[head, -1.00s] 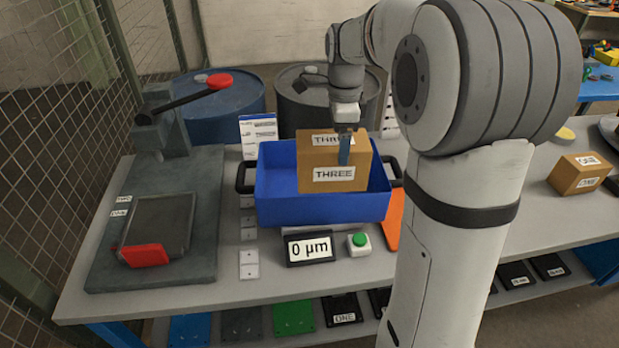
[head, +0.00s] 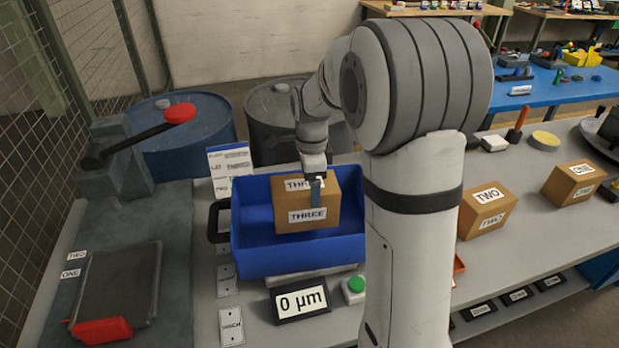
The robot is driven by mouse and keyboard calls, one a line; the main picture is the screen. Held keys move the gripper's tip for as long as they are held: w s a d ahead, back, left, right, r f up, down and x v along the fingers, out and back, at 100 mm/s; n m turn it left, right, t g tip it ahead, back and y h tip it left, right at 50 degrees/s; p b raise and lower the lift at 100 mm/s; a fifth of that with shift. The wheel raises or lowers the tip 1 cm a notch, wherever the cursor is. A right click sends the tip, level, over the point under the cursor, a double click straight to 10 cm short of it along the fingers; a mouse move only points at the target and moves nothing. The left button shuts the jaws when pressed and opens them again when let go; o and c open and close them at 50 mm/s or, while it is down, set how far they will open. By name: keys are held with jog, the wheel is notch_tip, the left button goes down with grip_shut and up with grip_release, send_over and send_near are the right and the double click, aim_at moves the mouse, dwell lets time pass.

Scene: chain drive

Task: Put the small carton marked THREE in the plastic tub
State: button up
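The brown carton marked THREE (head: 291,221) is upright inside the blue plastic tub (head: 295,262), in its right half. Its top stands above the tub's rim. I cannot tell if its base touches the tub's floor. My gripper (head: 316,190) comes down from above onto the carton. One blue finger lies against the carton's labelled front face; the other finger is hidden behind the carton. The gripper looks shut on it. My arm hides the tub's right end.
A display reading 0 µm (head: 299,302) and a green button (head: 354,288) stand before the tub. Cartons marked TWO (head: 487,210) and ONE (head: 574,184) stand to the right. A grey lever device (head: 120,270) is at left, with drums behind.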

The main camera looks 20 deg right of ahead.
jog(key=shift+f, duration=2.4)
jog(key=o, duration=2)
jog(key=shift+s, duration=0.1)
jog(key=shift+c, duration=0.2)
